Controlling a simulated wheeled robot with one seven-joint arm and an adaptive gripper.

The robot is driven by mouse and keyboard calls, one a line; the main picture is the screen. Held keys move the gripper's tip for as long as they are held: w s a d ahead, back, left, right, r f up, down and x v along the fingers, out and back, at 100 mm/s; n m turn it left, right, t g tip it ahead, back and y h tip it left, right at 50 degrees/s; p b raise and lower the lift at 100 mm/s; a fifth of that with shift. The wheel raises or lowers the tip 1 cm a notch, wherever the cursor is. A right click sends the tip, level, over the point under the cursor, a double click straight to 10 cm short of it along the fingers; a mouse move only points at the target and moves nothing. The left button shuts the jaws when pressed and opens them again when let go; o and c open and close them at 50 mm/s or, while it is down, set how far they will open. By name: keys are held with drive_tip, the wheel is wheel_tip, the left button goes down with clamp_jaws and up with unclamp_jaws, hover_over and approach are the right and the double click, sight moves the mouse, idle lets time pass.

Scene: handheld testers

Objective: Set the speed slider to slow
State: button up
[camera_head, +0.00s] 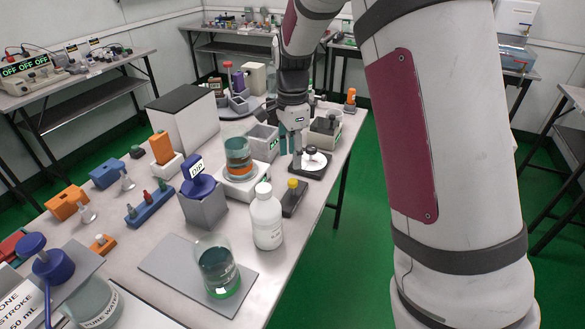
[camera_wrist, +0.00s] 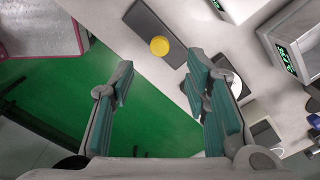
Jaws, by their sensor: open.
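No part in view is clearly labelled as the speed slider. A dark flat block with a yellow knob (camera_head: 292,194) stands near the right edge of the bench; its yellow knob shows in the wrist view (camera_wrist: 159,46). A dark base with a white disc (camera_head: 314,158) stands farther back; part of the disc shows in the wrist view behind my right finger. My gripper (camera_head: 294,146) points down at the bench near that base. In the wrist view my gripper (camera_wrist: 160,82) is open and empty, its teal pads apart, with the yellow knob beyond the fingertips.
A white bottle (camera_head: 267,218), a blue-topped grey block (camera_head: 204,207) and another beaker (camera_head: 217,270) stand nearer. Grey boxes with green displays are close to my gripper. Green floor lies right of the bench.

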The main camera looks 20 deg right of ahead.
drive_tip(key=shift+r, duration=1.9)
drive_tip(key=s+a+r+n+t+p, duration=0.15)
drive_tip(key=s+r+n+p, duration=0.25)
drive_tip(key=s+r+n, duration=0.55)
drive_tip(key=s+a+r+n+t+p, duration=0.15)
drive_tip(key=s+r+n+p, duration=0.25)
drive_tip(key=s+r, duration=0.95)
drive_tip(key=s+f+n+p, duration=0.1)
drive_tip(key=s+n, duration=0.1)
drive_tip(key=s, duration=0.4)
drive_tip(key=s+f+n+t+p, duration=0.1)
drive_tip(key=s+f+n, duration=0.1)
drive_tip(key=s, duration=0.4)
drive_tip(key=shift+s+d+f, duration=0.25)
drive_tip(key=shift+s+f, duration=0.05)
drive_tip(key=shift+s, duration=0.05)
drive_tip(key=shift+n, duration=0.25)
